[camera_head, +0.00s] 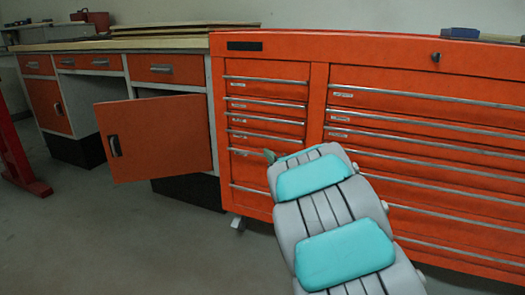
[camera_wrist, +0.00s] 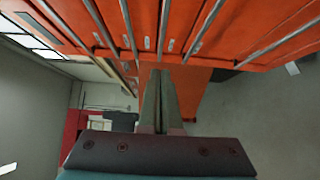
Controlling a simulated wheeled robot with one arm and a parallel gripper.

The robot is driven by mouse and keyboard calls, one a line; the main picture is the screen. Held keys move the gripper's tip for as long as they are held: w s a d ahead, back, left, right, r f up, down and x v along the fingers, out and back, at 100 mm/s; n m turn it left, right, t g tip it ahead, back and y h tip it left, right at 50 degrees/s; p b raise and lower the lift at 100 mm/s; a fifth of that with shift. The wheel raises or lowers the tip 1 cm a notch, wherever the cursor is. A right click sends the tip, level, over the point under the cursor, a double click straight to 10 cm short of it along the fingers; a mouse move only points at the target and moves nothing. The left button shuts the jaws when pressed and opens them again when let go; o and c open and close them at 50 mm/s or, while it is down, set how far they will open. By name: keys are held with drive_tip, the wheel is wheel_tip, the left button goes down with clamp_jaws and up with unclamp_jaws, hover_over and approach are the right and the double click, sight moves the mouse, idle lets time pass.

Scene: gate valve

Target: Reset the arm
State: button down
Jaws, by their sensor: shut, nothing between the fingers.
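My arm reaches up from the bottom of the head view, in front of the orange tool chest (camera_head: 262,75). My gripper (camera_wrist: 162,75) points away from the wrist camera, its two grey fingers together with nothing between them. In the head view only a small dark tip of my gripper (camera_head: 269,156) shows past the arm's end; the rest is hidden behind the arm. The gripper touches nothing that I can see. No gate valve can be made out in either view.
An orange cabinet door (camera_head: 160,137) stands open left of the arm, under a workbench (camera_head: 110,43). A red stand (camera_head: 18,160) is at the far left edge. The grey floor (camera_head: 120,240) at the lower left is clear. The tool chest's drawers are shut.

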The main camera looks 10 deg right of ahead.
drive_tip(key=s+d+m+g+h+p, duration=0.2)
drive_tip(key=s+d+m+g+h, duration=0.15)
drive_tip(key=s+m, duration=0.4)
drive_tip(key=s+d+m+g+h+p, duration=0.25)
drive_tip(key=s+d+m+g, duration=0.2)
drive_tip(key=s, duration=0.55)
drive_tip(key=s+a+m+g+y+p, duration=0.1)
drive_tip(key=s+a+g, duration=0.3)
drive_tip(key=s, duration=0.9)
drive_tip(key=s+a+f+m+g+y+p, duration=0.1)
drive_tip(key=s+a+m+g, duration=0.2)
drive_tip(key=s, duration=1)
drive_tip(key=s+a+f+m+g+y+p, duration=0.1)
drive_tip(key=s+a+m+g, duration=0.3)
drive_tip(key=s, duration=0.9)
drive_tip(key=a+p, duration=0.1)
drive_tip(key=a, duration=0.1)
drive_tip(key=shift+a+f+g, duration=0.15)
drive_tip(key=shift+a+g, duration=0.15)
drive_tip(key=shift+d, duration=0.1)
